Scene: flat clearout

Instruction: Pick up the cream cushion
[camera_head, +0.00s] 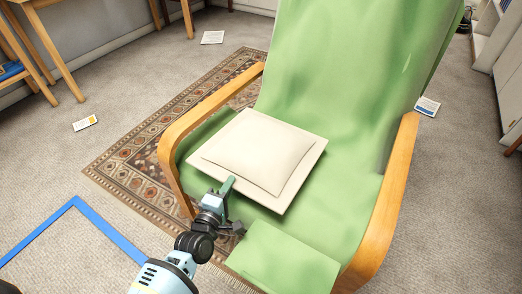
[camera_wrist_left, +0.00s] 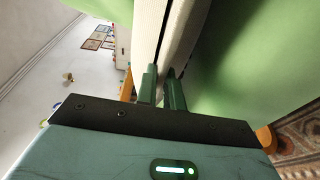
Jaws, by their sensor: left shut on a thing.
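The cream cushion (camera_head: 262,155) lies on the seat of the green armchair (camera_head: 325,80), tilted a little, its near left edge towards me. My left gripper (camera_head: 228,186) reaches in from the lower left and its fingers are at that near edge. In the left wrist view, the two green fingers (camera_wrist_left: 163,88) are shut on the edge of the cushion (camera_wrist_left: 180,35). One finger is partly hidden by the cushion. My right gripper is not in view.
The chair's wooden armrests (camera_head: 170,150) flank the seat on the left and on the right (camera_head: 392,195). A patterned rug (camera_head: 130,165) lies under the chair. Blue tape (camera_head: 75,202) marks the carpet, and a few cards (camera_head: 85,123) lie around.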

